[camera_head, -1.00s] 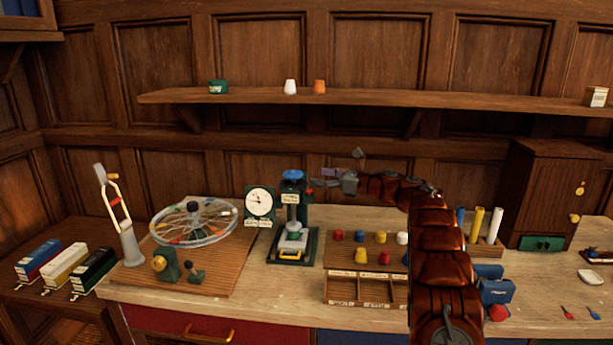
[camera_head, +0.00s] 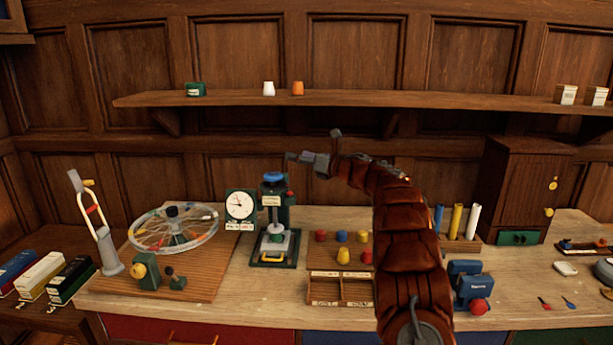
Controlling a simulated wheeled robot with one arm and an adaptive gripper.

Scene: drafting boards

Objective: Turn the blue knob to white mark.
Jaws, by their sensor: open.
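The blue knob (camera_head: 274,178) is the round cap on top of a small dark green press (camera_head: 273,232), left of the middle of the bench. A white label shows on the press's front below it. I cannot make out a white mark at the knob. My gripper (camera_head: 312,147) is open and empty, its grey fingers pointing left. In the picture it appears above and slightly right of the blue knob, apart from it. How far in front or behind it is, I cannot tell.
A wall shelf (camera_head: 360,98) runs above. A wooden cabinet (camera_head: 513,190) stands at the right.

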